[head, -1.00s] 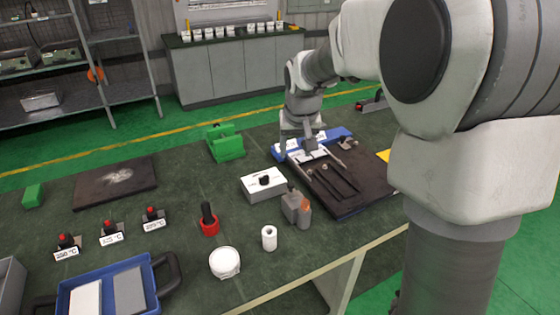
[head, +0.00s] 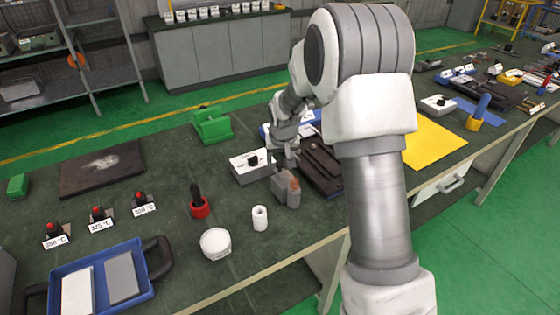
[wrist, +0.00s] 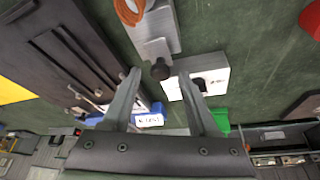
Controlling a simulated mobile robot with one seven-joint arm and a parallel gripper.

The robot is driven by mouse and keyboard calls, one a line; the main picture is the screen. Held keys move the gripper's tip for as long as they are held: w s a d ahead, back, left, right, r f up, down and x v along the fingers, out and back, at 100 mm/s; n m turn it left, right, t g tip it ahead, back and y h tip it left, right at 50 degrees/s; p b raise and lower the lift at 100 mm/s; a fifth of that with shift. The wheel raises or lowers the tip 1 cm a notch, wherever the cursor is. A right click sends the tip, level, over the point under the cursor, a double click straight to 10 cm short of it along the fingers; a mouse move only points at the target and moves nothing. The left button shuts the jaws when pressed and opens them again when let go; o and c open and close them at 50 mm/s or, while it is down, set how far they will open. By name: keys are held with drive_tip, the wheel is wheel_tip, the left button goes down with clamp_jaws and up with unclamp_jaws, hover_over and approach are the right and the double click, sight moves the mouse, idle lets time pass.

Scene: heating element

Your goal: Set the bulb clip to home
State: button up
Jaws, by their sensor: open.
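I cannot pick out the bulb clip for certain. A dark board (head: 322,172) with slots lies on the green bench, partly hidden by my arm; it also shows at the left of the wrist view (wrist: 45,45), with thin metal rods at its end. My gripper (head: 291,160) is above the bench between the board and a white box with a black knob (head: 247,168). In the wrist view my gripper (wrist: 160,75) is open and empty. A black knob (wrist: 160,69) on a grey block with an orange part (head: 286,189) appears between the fingertips.
A blue labelled piece (wrist: 149,117) lies beyond the board. A green block (head: 212,126), a red holder with a black handle (head: 199,206), white cylinders (head: 260,218) and a blue tray (head: 52,297) stand leftward. A yellow mat (head: 435,143) lies right of my arm.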

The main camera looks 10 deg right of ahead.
drive_tip(key=shift+w+f, duration=0.15)
drive_tip(key=shift+f, duration=0.15)
clamp_jaws()
idle(1.3)
